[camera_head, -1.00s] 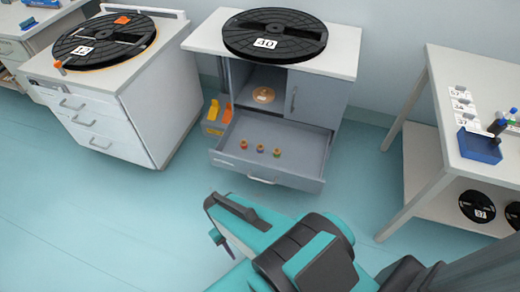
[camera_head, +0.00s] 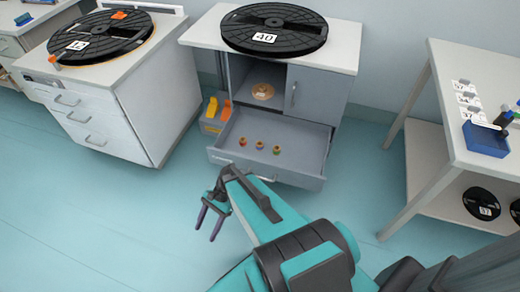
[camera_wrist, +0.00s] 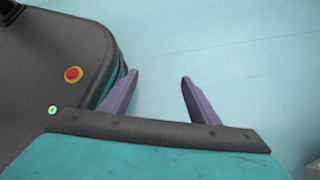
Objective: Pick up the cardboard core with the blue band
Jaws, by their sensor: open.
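Three small cores sit in a row in the open drawer (camera_head: 240,162) of the middle cabinet in the head view: a left core (camera_head: 243,142), a middle core (camera_head: 260,145) and a right core (camera_head: 276,150). They are too small for me to tell which one has the blue band. My gripper (camera_head: 206,234) is open and empty, in front of the drawer and to its left, with its purple fingers pointing down toward the floor. In the wrist view my gripper (camera_wrist: 159,76) shows its fingers spread, with only floor between them. No core shows there.
A black reel marked 40 (camera_head: 272,32) lies on the middle cabinet, with a tan disc (camera_head: 263,91) on the shelf below. A white table (camera_head: 450,125) with a blue tray (camera_head: 486,140) stands right. Floor is clear in front.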

